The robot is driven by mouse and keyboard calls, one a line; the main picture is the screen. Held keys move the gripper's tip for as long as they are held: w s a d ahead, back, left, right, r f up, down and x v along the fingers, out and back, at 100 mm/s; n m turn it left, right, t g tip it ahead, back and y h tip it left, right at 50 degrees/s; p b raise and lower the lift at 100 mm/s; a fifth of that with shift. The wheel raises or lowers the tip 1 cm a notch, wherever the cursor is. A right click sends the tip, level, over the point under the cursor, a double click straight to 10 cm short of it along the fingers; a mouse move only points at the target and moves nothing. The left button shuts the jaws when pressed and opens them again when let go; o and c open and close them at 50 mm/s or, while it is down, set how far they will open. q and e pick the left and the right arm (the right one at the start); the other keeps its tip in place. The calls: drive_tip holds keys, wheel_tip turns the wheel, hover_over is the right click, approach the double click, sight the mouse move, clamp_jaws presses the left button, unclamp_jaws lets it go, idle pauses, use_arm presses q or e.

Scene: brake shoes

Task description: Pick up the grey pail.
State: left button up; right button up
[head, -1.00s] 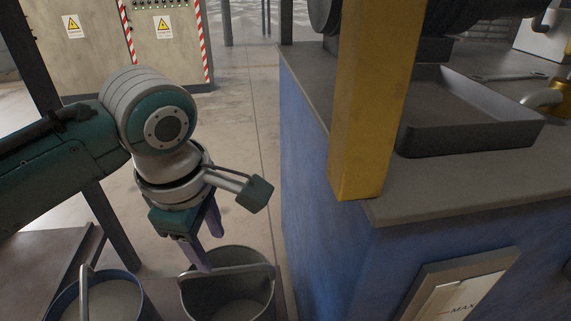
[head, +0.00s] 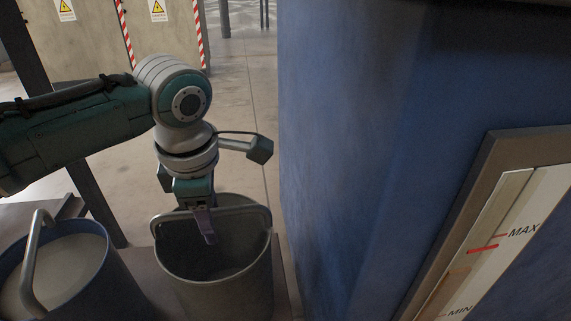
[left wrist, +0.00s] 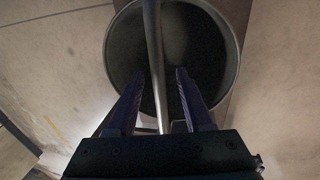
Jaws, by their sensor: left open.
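The grey pail (head: 222,293) stands at the lower middle of the head view, its mouth open upward and its inside dark. Its bail handle is raised across the mouth. My left gripper (head: 208,226) points down over the pail's mouth at the handle. In the left wrist view the pail (left wrist: 215,50) lies below the gripper (left wrist: 160,85). There the handle (left wrist: 152,50) runs between the two purple fingers, which are open and apart from it on both sides. My right gripper is not in view.
A blue pail (head: 107,285) with pale contents and a raised handle stands left of the grey pail. A large blue tank side (head: 370,150) with a MIN/MAX level gauge (head: 490,240) rises close on the right. Grey floor is free behind.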

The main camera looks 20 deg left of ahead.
use_arm(q)
wheel_tip(320, 180, down, 2)
drive_tip(key=shift+w+a+f+b, duration=0.1)
drive_tip(key=shift+w+b, duration=0.05)
drive_tip(key=shift+b, duration=0.25)
clamp_jaws()
idle(1.2)
